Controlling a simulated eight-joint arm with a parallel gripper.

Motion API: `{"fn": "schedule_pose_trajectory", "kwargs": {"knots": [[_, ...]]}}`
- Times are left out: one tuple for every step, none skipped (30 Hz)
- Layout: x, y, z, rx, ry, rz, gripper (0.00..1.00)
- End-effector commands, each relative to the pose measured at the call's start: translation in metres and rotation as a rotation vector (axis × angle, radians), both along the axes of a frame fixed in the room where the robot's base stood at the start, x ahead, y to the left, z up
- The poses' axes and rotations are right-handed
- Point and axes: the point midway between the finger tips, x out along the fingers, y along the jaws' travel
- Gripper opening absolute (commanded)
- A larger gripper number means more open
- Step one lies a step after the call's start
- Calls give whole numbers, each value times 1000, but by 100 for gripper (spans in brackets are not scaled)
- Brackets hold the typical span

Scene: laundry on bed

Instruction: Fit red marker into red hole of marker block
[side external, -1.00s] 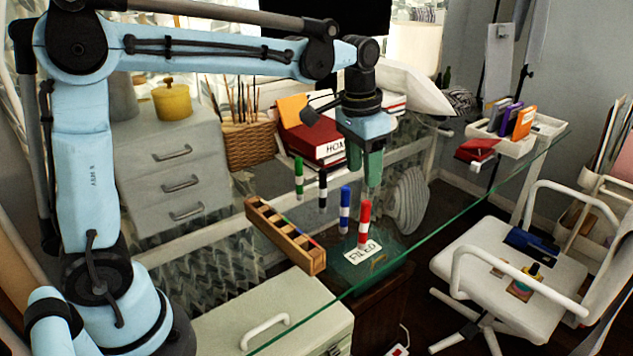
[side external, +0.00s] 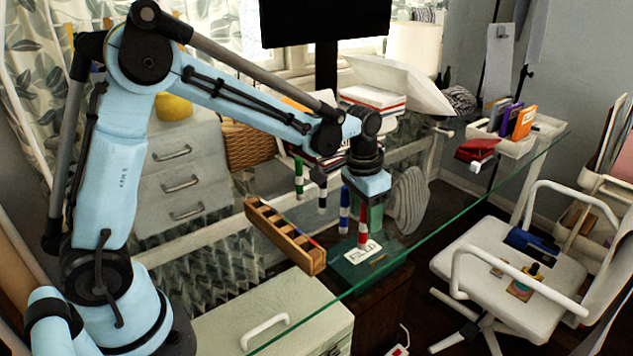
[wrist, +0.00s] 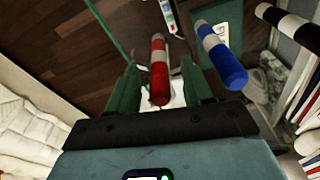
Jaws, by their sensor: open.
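The red marker (side external: 363,233) stands upright on the glass desk beside a "FILED" label. My gripper (side external: 369,226) has come down over it. In the wrist view the red marker (wrist: 158,72) sits between my two green fingers (wrist: 161,93), with a gap on each side, so the gripper is open around it. The wooden marker block (side external: 285,236) lies to the left, with a row of slots and coloured marks. Its slots look empty; which hole is red is too small to tell.
The blue marker (side external: 344,211) stands close beside my gripper and shows just right of a finger in the wrist view (wrist: 222,58). Black (side external: 322,193) and green (side external: 299,178) markers stand farther back. The glass edge (side external: 400,262) is near in front.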

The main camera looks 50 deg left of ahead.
Motion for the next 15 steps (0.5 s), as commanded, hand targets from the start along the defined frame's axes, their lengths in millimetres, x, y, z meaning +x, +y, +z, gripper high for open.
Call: {"fn": "schedule_pose_trajectory", "kwargs": {"knots": [[1, 0, -4, 0, 0, 0, 50], [1, 0, -6, 0, 0, 0, 50], [1, 0, -8, 0, 0, 0, 50], [1, 0, -8, 0, 0, 0, 50], [1, 0, -9, 0, 0, 0, 50], [1, 0, -9, 0, 0, 0, 50], [1, 0, -9, 0, 0, 0, 50], [1, 0, -9, 0, 0, 0, 50], [1, 0, -8, 0, 0, 0, 50], [1, 0, -8, 0, 0, 0, 50], [1, 0, -8, 0, 0, 0, 47], [1, 0, -8, 0, 0, 0, 41], [1, 0, -8, 0, 0, 0, 37], [1, 0, -8, 0, 0, 0, 32], [1, 0, -8, 0, 0, 0, 26]]}}
